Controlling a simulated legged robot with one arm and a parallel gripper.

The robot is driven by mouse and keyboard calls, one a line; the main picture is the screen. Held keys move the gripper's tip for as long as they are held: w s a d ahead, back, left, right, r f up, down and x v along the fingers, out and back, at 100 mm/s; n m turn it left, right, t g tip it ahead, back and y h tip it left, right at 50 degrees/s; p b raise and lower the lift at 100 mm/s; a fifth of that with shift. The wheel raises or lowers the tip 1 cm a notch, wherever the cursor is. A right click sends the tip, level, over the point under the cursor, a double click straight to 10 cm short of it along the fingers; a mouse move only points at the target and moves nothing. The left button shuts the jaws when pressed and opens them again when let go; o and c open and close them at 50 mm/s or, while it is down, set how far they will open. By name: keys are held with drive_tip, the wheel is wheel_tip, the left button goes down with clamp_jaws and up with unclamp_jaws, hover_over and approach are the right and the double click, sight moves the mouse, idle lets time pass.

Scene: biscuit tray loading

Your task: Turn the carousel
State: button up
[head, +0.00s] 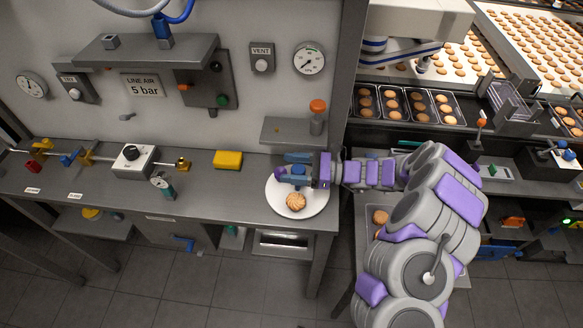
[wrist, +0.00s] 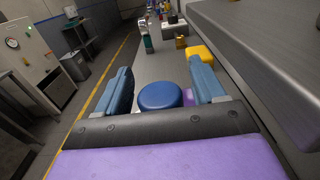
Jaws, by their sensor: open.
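The carousel (head: 317,203) is a round white plate on the right end of the grey bench. A golden biscuit (head: 295,202) lies on its near side. A round blue knob (wrist: 160,96) stands between my fingers in the wrist view. My gripper (head: 291,168) is over the far part of the plate, its fingers pointing left. In the wrist view its two blue fingers (wrist: 163,84) are open on either side of the knob, with a gap at the left finger. Whether the right finger touches the knob I cannot tell. My arm hides the plate's upper right part.
A yellow block (head: 228,159) lies on the bench left of the plate. A grey shelf (head: 292,132) with an orange-topped post (head: 317,115) juts out behind my gripper. Biscuit trays (head: 405,103) stand at the back right. The bench front left of the plate is clear.

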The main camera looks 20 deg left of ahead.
drive_tip(key=shift+a, duration=0.15)
clamp_jaws()
idle(0.7)
